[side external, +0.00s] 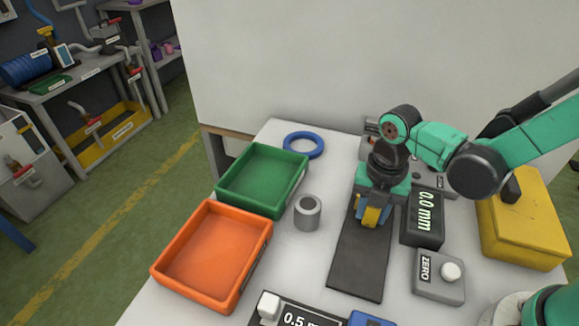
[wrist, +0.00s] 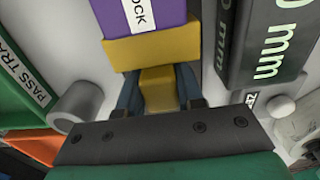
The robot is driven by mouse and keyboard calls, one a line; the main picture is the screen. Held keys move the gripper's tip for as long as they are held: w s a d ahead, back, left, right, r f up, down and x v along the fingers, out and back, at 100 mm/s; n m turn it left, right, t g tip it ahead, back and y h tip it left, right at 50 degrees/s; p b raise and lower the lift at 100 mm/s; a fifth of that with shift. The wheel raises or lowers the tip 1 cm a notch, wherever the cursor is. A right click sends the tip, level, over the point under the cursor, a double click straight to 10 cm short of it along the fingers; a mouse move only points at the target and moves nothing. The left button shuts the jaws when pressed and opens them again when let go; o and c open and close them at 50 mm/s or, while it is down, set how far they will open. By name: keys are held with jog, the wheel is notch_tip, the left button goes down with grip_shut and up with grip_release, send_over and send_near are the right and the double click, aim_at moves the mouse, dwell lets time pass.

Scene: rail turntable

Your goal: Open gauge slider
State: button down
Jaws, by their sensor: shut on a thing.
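The gauge has a dark flat rail plate (side external: 358,268) and a black display (side external: 424,218) that reads 0.0 mm; the display also shows in the wrist view (wrist: 262,45). A yellow slider (wrist: 150,50) lies across the rail beside a purple block (wrist: 172,12) with a white label ending in "OCK". My gripper (side external: 372,214) points down over the rail. Its two dark blue fingers (wrist: 159,92) are shut on the slider's yellow tab, one on each side. The gripper and arm hide the rail's far end in the side view.
A green tray (side external: 222,196) and an orange tray (side external: 184,289) stand at left. A grey hollow cylinder (side external: 307,213) sits between the trays and the rail, with a blue ring (side external: 303,157) behind. A ZERO button box (side external: 440,288) and yellow box (side external: 525,235) stand at right.

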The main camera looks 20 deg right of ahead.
aim_at(359, 265)
jog(key=s+a, duration=0.6)
jog(key=shift+a, duration=0.1)
dwell(0.3)
jog(key=c, duration=0.6)
grip_release()
jog(key=shift+o, duration=0.2)
jog(key=shift+r, duration=0.1)
jog(key=shift+r, duration=2.7)
